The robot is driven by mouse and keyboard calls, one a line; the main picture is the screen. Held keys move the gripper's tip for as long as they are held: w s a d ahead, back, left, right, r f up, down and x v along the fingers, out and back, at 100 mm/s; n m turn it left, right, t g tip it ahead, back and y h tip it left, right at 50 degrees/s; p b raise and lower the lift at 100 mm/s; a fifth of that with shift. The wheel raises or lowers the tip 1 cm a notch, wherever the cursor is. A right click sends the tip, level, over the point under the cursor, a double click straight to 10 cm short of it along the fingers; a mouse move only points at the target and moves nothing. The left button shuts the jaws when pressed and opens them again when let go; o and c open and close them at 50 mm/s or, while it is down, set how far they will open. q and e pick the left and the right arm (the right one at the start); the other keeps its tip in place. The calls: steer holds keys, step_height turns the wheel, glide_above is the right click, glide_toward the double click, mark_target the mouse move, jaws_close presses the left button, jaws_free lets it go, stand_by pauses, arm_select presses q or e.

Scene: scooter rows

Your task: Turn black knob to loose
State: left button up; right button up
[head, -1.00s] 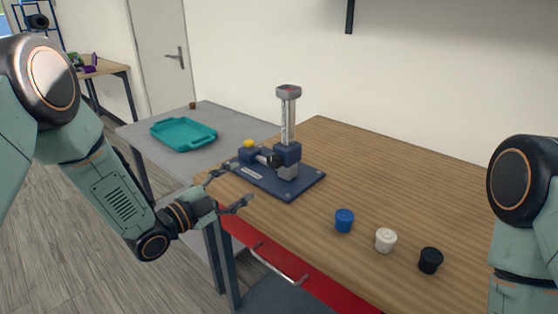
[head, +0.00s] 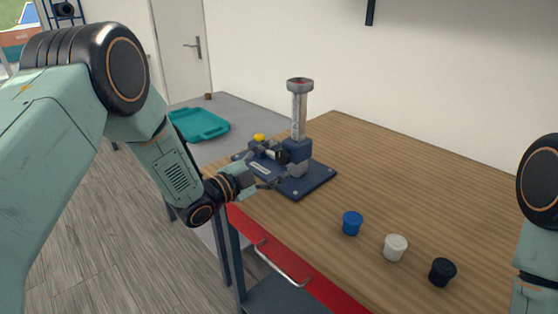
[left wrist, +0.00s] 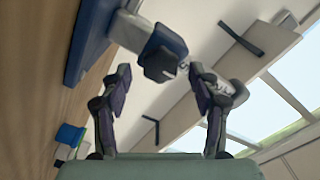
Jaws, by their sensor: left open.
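My left gripper (head: 272,172) is open and empty, in front of the knob at the near left side of the fixture. In the left wrist view, the knob (left wrist: 160,64) shows between and just beyond the two open fingertips (left wrist: 160,75); whether a finger touches it I cannot tell. My right gripper is out of view; only part of that arm shows at the right edge.
The fixture's blue base plate (head: 312,184) rests on the wooden table (head: 400,185). A yellow part (head: 258,137) stands left of the tube. Blue (head: 352,223), white (head: 396,248) and black (head: 442,271) cups stand at the front. A teal tray (head: 202,125) lies on the grey table behind.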

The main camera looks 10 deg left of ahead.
arm_select(q)
steer(key=shift+x, duration=0.8)
steer(key=shift+s+a, duration=0.25)
steer(key=shift+a, duration=0.1)
steer(key=shift+w+d+f, duration=0.1)
steer(key=shift+w+d, duration=0.2)
steer(key=shift+d, duration=0.05)
steer(key=c, duration=0.4)
steer(key=shift+s+a, duration=0.1)
steer(key=shift+a, duration=0.15)
steer(key=c, duration=0.5)
steer(key=shift+d, duration=0.1)
steer(key=shift+c, duration=1.4)
